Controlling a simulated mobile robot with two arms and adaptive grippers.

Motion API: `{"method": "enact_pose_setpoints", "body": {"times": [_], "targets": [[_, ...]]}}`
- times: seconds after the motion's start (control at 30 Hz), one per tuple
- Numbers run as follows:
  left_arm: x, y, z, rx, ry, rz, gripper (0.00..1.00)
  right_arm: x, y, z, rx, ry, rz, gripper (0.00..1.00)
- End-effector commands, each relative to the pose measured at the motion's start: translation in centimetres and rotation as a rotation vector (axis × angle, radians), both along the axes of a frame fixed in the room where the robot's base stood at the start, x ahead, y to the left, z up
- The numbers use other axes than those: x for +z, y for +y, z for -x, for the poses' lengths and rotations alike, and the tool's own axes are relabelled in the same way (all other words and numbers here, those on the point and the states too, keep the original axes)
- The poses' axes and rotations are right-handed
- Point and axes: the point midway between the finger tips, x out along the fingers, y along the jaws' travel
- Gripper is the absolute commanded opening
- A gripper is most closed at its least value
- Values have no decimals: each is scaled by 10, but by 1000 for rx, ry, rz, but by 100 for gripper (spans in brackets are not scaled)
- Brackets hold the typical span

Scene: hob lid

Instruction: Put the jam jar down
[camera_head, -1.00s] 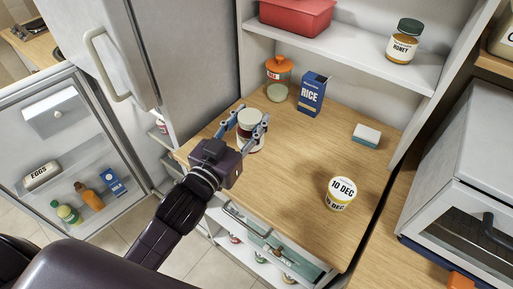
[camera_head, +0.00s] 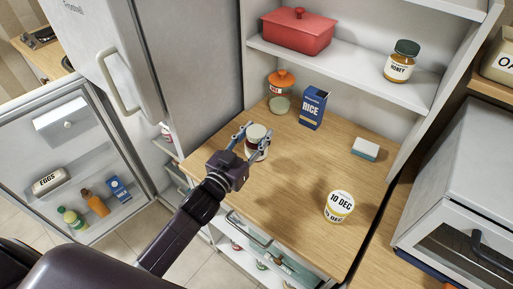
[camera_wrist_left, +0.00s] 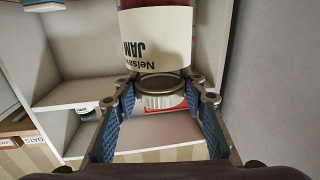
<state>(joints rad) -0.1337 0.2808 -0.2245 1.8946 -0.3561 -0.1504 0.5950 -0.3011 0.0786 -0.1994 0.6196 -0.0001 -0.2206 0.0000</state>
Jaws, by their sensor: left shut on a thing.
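The jam jar (camera_head: 252,152) has a pale lid and a white label, and it is at the back left of the wooden worktop (camera_head: 290,215). My left gripper (camera_head: 257,136) is shut on it, one finger on each side. In the left wrist view the jar (camera_wrist_left: 158,40) appears upside down, with its label reading JAM and its lid (camera_wrist_left: 160,92) between the fingers. I cannot tell whether its base touches the wood. My right gripper is not in view.
An orange-lidded jar (camera_head: 281,88), a RICE box (camera_head: 312,107), a small white-and-teal block (camera_head: 365,149) and a 10 DEC tub (camera_head: 339,206) stand on the worktop. A shelf above holds a red container (camera_head: 297,32) and a honey jar (camera_head: 401,65). The worktop's middle is clear.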

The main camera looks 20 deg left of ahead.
Motion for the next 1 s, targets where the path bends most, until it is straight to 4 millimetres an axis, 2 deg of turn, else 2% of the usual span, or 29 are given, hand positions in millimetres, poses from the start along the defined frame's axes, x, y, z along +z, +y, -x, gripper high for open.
{"method": "enact_pose_setpoints", "body": {"times": [0.1, 0.27, 0.5, 0.9, 0.93, 1.0], "targets": [[-16, 0, -1, 0, -3, 3, 2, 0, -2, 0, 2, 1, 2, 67], [-28, 0, 0, 0, -4, 2, 2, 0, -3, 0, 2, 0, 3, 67], [-58, 0, 0, 0, -4, 2, 2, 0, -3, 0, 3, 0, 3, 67], [-64, -1, 0, -1, -6, 1, 2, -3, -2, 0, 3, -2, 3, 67], [-65, 0, 0, -1, -2, 0, 42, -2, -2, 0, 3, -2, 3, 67], [-64, 0, 0, -1, -2, 0, 49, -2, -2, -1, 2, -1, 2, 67]]}}
